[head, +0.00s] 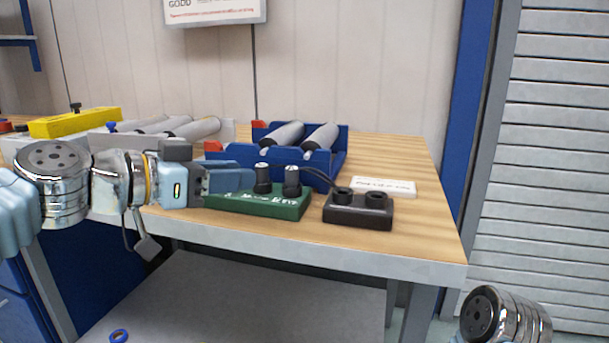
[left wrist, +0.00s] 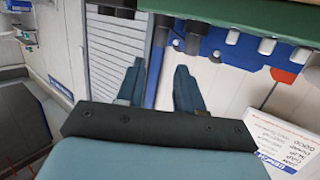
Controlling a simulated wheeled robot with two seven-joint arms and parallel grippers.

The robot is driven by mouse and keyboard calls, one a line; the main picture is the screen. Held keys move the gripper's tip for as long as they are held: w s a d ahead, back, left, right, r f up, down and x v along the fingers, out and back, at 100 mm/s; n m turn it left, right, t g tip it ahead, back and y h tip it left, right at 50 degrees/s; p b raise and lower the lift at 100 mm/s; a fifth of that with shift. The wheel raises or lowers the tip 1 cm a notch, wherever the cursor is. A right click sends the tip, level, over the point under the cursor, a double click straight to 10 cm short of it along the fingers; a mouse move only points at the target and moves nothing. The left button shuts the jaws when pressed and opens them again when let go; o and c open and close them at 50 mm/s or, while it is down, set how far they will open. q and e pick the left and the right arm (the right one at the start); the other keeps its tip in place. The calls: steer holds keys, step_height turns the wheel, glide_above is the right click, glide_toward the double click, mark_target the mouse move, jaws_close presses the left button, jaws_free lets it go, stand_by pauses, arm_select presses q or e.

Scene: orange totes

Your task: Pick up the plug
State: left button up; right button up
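Two black cylindrical plugs stand upright on a green block (head: 258,205) on the wooden bench, a left one (head: 263,178) and a right one (head: 292,182). A black cable runs from near the right one to a black block (head: 357,211) with two round black parts on top. I cannot tell which one is the plug. My left gripper (head: 238,179) is open and empty, just left of the left black cylinder. In the left wrist view its two fingers (left wrist: 158,82) stand apart, with the green block (left wrist: 240,12) above them. My right gripper is out of view.
A blue rack (head: 335,165) with grey cylinders stands behind the green block. A white labelled plate (head: 384,187) lies behind the black block. A yellow block (head: 75,122) is at the back left. The bench's right end (head: 425,230) is clear.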

mark_target(288, 169)
arm_select(q)
steer(key=p+x, duration=0.1)
steer(key=x, duration=0.5)
steer(key=shift+d, duration=0.1)
steer(key=p+x, duration=0.2)
steer(key=x, duration=0.3)
steer(key=shift+w+d+r, duration=0.1)
steer(key=shift+w+d, duration=0.1)
steer(key=shift+w, duration=0.1)
jaws_close()
